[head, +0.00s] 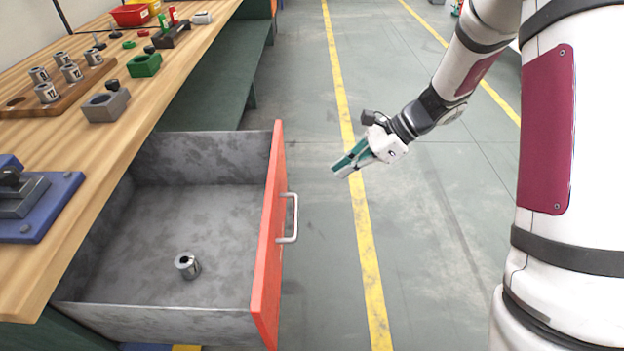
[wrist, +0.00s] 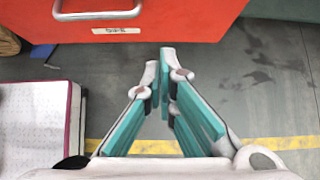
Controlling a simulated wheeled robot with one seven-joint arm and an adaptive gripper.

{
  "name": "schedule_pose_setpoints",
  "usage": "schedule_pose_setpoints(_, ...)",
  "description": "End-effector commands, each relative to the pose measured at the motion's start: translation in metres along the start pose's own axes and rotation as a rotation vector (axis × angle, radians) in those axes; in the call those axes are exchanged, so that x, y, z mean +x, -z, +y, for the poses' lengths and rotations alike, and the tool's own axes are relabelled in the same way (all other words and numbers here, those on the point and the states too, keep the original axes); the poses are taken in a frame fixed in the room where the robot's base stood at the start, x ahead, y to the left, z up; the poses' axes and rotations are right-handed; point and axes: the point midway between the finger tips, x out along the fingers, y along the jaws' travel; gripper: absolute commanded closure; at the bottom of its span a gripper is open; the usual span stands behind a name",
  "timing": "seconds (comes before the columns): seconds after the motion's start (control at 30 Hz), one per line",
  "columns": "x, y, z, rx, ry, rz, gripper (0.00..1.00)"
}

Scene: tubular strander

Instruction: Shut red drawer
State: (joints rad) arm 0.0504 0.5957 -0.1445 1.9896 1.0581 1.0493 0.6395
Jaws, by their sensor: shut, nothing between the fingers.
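The red drawer (head: 268,240) is pulled far out from under the wooden bench in the head view, with its silver bar handle (head: 294,218) on the front. A small metal cylinder (head: 187,265) stands inside it on the grey drawer floor. My gripper (head: 342,170) is to the right of the handle, apart from it and empty, with its fingertips shut. In the wrist view the red drawer front (wrist: 200,18) and its handle (wrist: 97,12) are at the top, with a small label below the handle. My fingers (wrist: 167,52) point toward the drawer front without touching it.
The wooden bench (head: 130,130) carries a rack with several labelled metal cylinders, grey and green blocks, a blue fixture (head: 40,205) and small bins at the back. The grey floor with yellow lines (head: 365,245) is clear around my gripper.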

Motion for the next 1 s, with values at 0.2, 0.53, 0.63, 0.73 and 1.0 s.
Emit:
schedule_pose_setpoints(0.2, 0.024, 0.001, 0.000, 0.002, -0.003, -0.001, 1.00)
schedule_pose_setpoints(0.53, 0.089, 0.001, 0.001, 0.001, -0.004, 0.000, 1.00)
schedule_pose_setpoints(0.63, 0.106, -0.002, 0.001, -0.002, -0.004, 0.000, 1.00)
schedule_pose_setpoints(0.73, 0.115, -0.014, 0.001, -0.004, -0.003, 0.000, 1.00)
schedule_pose_setpoints(1.0, 0.127, -0.028, 0.000, 0.000, -0.001, 0.000, 1.00)
